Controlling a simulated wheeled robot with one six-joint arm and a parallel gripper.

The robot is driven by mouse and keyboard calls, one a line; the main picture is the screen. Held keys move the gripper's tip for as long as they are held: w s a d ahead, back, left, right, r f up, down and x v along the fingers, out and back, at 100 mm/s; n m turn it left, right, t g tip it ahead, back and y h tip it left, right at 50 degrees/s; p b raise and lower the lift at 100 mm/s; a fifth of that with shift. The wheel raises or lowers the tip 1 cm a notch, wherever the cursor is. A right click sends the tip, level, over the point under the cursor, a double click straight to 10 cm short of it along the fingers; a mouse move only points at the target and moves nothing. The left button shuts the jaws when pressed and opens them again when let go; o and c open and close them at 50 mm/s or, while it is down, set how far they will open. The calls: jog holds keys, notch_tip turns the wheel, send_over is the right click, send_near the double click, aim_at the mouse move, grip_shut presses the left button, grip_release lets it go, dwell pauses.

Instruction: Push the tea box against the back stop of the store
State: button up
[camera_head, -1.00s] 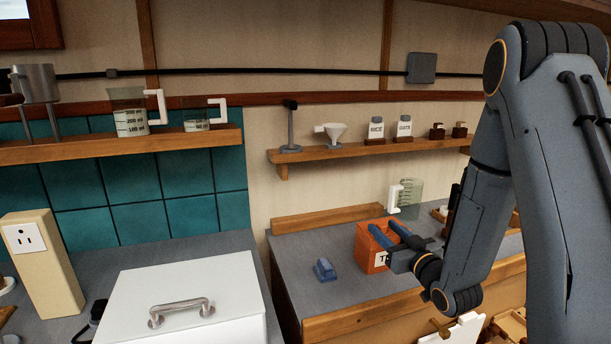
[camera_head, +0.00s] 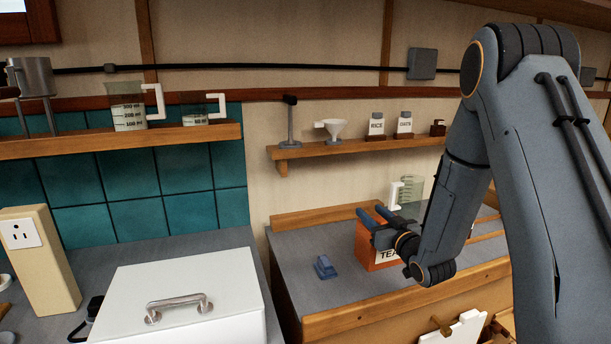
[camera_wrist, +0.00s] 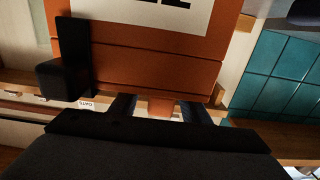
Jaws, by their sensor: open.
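The tea box (camera_head: 382,259) is orange with a white TEA label and stands upright on the grey counter. The wooden back stop (camera_head: 318,216) is a low strip along the counter's rear edge. A gap of bare counter shows between the box and the strip. My gripper (camera_head: 373,214) is open, its blue fingers at the upper part of the box; I cannot tell whether they touch it. Part of the box is hidden behind my gripper and wrist. In the wrist view the box's orange face (camera_wrist: 140,65) and label fill the upper middle.
A small blue object (camera_head: 325,267) lies on the counter left of the box. A clear measuring jug (camera_head: 412,190) with a white handle stands behind it. A wooden front edge (camera_head: 400,298) bounds the counter. A shelf (camera_head: 350,147) with a funnel and jars hangs above.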

grip_shut()
jog(key=b+x, duration=0.8)
jog(key=x, duration=1)
jog(key=shift+w, duration=0.4)
dwell(1.3)
jog(key=shift+w+a+b, duration=0.25)
jog(key=shift+w+b, duration=0.35)
dwell(0.6)
dwell(0.5)
grip_release()
jog(key=b+v, duration=0.1)
jog(key=v, duration=0.7)
jog(key=shift+b, duration=0.3)
